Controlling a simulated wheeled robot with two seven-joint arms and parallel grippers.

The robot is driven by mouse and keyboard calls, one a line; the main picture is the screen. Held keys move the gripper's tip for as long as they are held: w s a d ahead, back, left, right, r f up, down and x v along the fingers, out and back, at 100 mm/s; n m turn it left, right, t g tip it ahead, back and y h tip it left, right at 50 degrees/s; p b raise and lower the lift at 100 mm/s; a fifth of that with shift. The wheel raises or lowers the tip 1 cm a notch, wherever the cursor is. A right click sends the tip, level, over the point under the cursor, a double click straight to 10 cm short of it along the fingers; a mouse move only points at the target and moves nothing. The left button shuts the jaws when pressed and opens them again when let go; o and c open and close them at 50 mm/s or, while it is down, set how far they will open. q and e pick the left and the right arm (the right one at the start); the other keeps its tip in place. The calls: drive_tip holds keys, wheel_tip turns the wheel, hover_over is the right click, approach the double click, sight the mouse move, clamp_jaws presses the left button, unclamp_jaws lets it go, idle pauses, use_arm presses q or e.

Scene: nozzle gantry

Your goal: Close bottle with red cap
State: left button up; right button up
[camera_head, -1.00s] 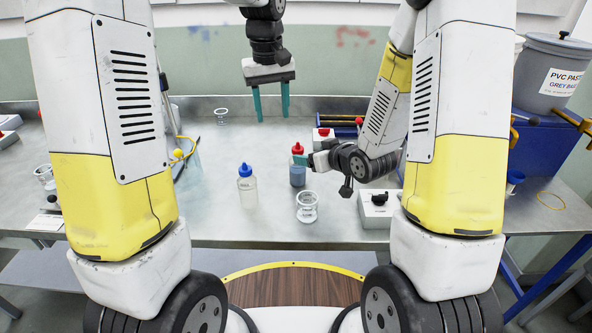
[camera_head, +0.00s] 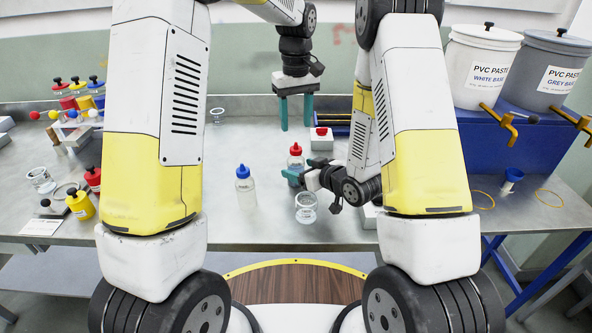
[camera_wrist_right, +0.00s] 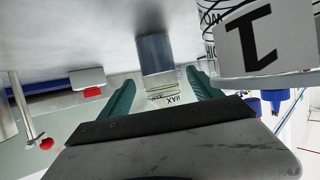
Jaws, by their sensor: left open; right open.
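The bottle with a red cap (camera_head: 296,152) stands upright on the bench, with blue liquid low in it. The cap sits at its top; I cannot tell how tightly. My right gripper (camera_head: 291,174) is open and level at the bottle's body, a finger in front of it. In the right wrist view, upside down, the bottle's body (camera_wrist_right: 157,65) shows between the open fingers (camera_wrist_right: 160,96); its cap is hidden there. My left gripper (camera_head: 296,127) is open and empty, pointing down above the bench behind the bottle.
A blue-capped bottle (camera_head: 245,187) stands left of the red-capped one. A clear jar (camera_head: 306,208) stands close in front. A box with a red button (camera_head: 321,139) is behind, near the left gripper.

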sight(291, 166)
drive_tip(key=shift+x, duration=2.7)
drive_tip(key=shift+c, duration=0.2)
clamp_jaws()
